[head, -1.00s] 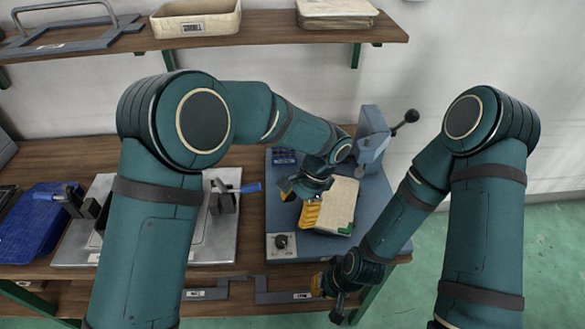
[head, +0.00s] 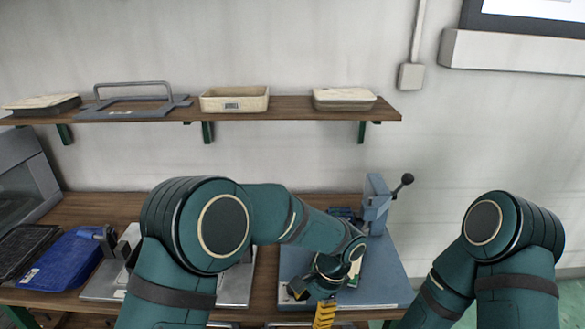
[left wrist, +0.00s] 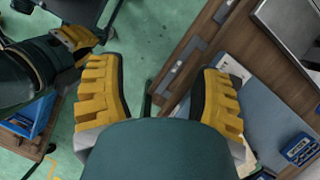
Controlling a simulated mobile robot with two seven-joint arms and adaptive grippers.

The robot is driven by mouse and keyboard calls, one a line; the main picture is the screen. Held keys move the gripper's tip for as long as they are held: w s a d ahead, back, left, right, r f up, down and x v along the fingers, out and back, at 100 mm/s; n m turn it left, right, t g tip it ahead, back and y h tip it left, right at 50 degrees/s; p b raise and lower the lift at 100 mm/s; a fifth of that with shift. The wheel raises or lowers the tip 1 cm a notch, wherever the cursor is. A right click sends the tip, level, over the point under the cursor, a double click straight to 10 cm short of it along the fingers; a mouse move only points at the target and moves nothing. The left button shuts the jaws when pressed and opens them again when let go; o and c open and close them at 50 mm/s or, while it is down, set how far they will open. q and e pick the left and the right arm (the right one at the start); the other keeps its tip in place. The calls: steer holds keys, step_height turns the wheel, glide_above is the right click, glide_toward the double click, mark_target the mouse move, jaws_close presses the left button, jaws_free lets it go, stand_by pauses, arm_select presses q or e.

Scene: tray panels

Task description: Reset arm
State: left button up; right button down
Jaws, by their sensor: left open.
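My left gripper (head: 325,310) is low at the front of the blue workstation (head: 390,285), its yellow fingers pointing down. In the left wrist view its two fingers (left wrist: 160,95) are wide apart with nothing between them, over green floor and the table's front edge. My right gripper (left wrist: 75,42) shows at the upper left of that view, with yellow on it, but its jaw opening is unclear. It is below the frame in the head view, where only the upper right arm shows. A pale panel (head: 356,268) on the workstation is mostly hidden behind my left arm.
A lever press (head: 377,205) stands at the back of the workstation. A metal fixture plate (head: 236,285) and a blue tray (head: 62,262) lie to the left. The wall shelf (head: 290,108) holds a cream bin (head: 234,98), a handled frame (head: 130,105) and stacked panels (head: 343,98).

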arm_select(q)
steer(key=s+a+f+n+t+h, duration=0.3)
steer(key=s+a+f+n+h, duration=0.4)
steer(key=s+a+f+n, duration=0.5)
step_height(320, 180, down, 4)
steer(key=a+n, duration=0.2)
steer(key=shift+s+n+t+h, duration=0.3)
steer(key=shift+n+h, duration=0.1)
arm_select(e)
steer(key=shift+w, duration=0.35)
